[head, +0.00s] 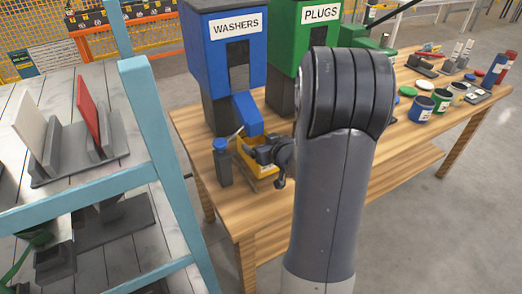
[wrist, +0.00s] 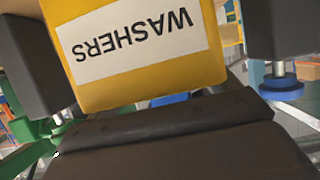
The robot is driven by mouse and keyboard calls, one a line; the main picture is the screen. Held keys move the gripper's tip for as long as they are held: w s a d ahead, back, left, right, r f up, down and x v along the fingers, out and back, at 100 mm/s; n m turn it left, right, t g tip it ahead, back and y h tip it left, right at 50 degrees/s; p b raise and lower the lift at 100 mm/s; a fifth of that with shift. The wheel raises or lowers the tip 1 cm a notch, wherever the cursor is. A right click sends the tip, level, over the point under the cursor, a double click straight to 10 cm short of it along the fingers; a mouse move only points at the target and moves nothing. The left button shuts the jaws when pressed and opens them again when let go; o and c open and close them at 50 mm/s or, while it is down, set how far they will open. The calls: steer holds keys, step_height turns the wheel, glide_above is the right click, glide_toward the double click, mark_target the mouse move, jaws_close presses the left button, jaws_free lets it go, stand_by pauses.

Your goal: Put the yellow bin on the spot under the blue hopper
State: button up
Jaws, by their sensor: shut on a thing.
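The yellow bin (head: 246,160) is at the front of the wooden table, just below the blue chute of the blue hopper (head: 226,83) labelled WASHERS. In the wrist view the bin's yellow wall (wrist: 208,65) fills the space between my two dark fingers, with its WASHERS label upside down. My gripper (head: 264,156) is shut on the bin from the right. My arm and gripper hide part of the bin. I cannot tell whether its base touches the table, and the spot beneath it is mostly hidden.
A blue-capped bottle (head: 222,163) stands close to the bin's left. A green PLUGS hopper (head: 312,32) is to the right, partly behind my arm. Paint pots (head: 421,109) and tools fill the table's right. A light-blue frame (head: 152,125) stands at left.

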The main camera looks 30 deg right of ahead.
steer(key=shift+w+f, duration=0.2)
steer(key=shift+w, duration=0.2)
steer(key=shift+f+b, duration=0.35)
steer(key=shift+f, duration=1.2)
steer(key=shift+f, duration=0.1)
steer(key=shift+f, duration=0.15)
steer(key=o, duration=1.2)
steer(key=shift+s, duration=0.1)
steer(key=shift+r, duration=0.2)
steer(key=shift+s+r, duration=0.1)
steer(key=shift+r, duration=0.05)
steer(key=p+v, duration=0.1)
steer(key=v, duration=1)
steer(key=shift+s+r, duration=0.15)
steer(key=shift+s, duration=0.2)
